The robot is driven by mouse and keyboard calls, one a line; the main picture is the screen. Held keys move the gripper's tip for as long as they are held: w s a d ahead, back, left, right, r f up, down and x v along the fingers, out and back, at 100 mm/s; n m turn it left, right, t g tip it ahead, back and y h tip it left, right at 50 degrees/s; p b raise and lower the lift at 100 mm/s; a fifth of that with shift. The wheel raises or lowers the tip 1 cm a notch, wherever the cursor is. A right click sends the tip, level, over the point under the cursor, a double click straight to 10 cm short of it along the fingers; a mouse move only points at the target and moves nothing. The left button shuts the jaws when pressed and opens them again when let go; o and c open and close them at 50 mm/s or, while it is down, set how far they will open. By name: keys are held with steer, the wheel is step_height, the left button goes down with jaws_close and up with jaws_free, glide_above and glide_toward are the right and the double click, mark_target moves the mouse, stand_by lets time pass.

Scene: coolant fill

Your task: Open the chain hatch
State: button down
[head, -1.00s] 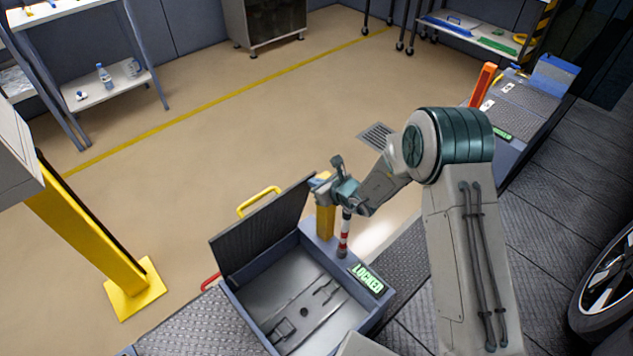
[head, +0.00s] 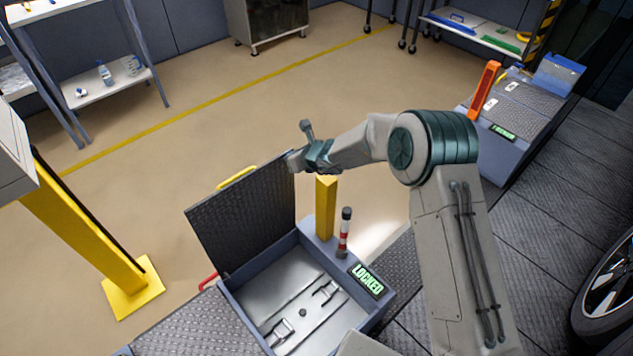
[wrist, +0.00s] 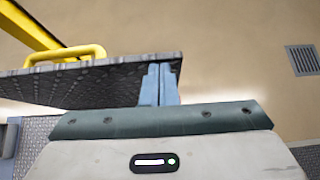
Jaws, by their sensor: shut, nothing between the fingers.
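The hatch lid (head: 245,212), a dark textured plate, stands raised from the left side of the open grey box (head: 300,290). Its yellow handle (head: 236,177) is on the far face; the handle also shows in the wrist view (wrist: 65,54). My gripper (head: 293,160) is shut and empty at the upper right corner of the lid. In the wrist view my fingers (wrist: 160,82) are together against or just in front of the lid (wrist: 100,82); I cannot tell if they touch. A green display (head: 367,279) on the box reads LOCKED.
A yellow post (head: 326,205) and a red-white striped lever (head: 345,232) stand at the box's right rear. A yellow stand (head: 95,240) is on the left. Another unit with an orange lever (head: 485,90) is at the right. The floor behind is clear.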

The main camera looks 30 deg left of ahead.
steer(key=s+d+r+n+h+b, duration=0.1)
steer(key=s+d+r+n, duration=0.1)
steer(key=d+r+n, duration=0.5)
steer(key=s+d+r+b, duration=0.1)
steer(key=s+d+r, duration=0.35)
steer(key=d, duration=0.75)
steer(key=s+d+r+n+h+b, duration=0.1)
steer(key=d+r+n, duration=0.3)
steer(key=d+r, duration=0.45)
steer(key=s+d+n+h, duration=0.2)
steer(key=s+d, duration=0.3)
steer(key=d, duration=0.5)
steer(key=s+d+r+n+h+p, duration=0.1)
steer(key=s+d+n+h, duration=0.2)
steer(key=d, duration=0.7)
steer(key=s+d+r+n+h+p, duration=0.1)
steer(key=s+d+n+h, duration=0.2)
steer(key=d, duration=0.7)
steer(key=s+n, duration=0.2)
steer(key=s, duration=0.2)
steer(key=shift+d+g, duration=0.3)
